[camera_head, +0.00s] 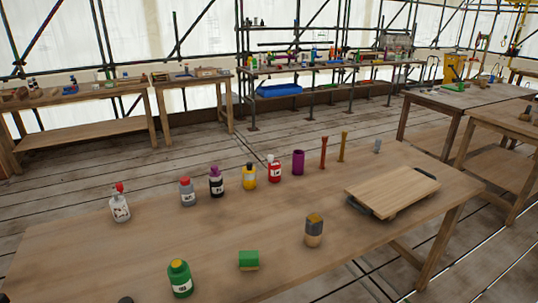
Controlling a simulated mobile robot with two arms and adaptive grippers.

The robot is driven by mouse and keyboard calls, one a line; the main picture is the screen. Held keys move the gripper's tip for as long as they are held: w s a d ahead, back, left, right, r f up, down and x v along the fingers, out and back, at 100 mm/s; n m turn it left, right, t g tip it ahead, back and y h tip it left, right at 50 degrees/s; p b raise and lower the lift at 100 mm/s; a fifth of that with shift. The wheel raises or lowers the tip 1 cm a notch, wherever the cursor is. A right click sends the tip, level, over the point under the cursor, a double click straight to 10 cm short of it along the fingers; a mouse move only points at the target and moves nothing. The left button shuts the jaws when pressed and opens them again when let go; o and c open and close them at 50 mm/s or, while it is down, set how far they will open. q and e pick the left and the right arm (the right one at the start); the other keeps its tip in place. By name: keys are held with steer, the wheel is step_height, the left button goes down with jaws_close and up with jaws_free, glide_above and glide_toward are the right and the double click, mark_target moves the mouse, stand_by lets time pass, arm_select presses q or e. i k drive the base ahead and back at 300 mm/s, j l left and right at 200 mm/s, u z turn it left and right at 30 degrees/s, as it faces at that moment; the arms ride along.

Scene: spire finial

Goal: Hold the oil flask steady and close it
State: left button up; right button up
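Neither gripper is in view. Several small bottles stand upright on the near wooden table (350,262), and I cannot tell which is the oil flask. A white bottle with a red cap (120,207), a grey bottle with a red top (187,194), a dark bottle with a purple top (216,184), a yellow bottle with a black top (249,180) and a red bottle (274,172) form a row. A green bottle with a yellow top (180,281) stands near the front. A dark object (125,300), cut off by the bottom edge, is too little shown to identify.
A purple cylinder (298,163), slim upright tools (323,153), a wooden board (392,189), a grey-and-wood object (314,231) and a green block (249,260) are on the table. Its front right is clear. Cluttered workbenches (190,82) stand behind.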

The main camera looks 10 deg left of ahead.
mark_target(178, 271)
steer(key=u, duration=1.4)
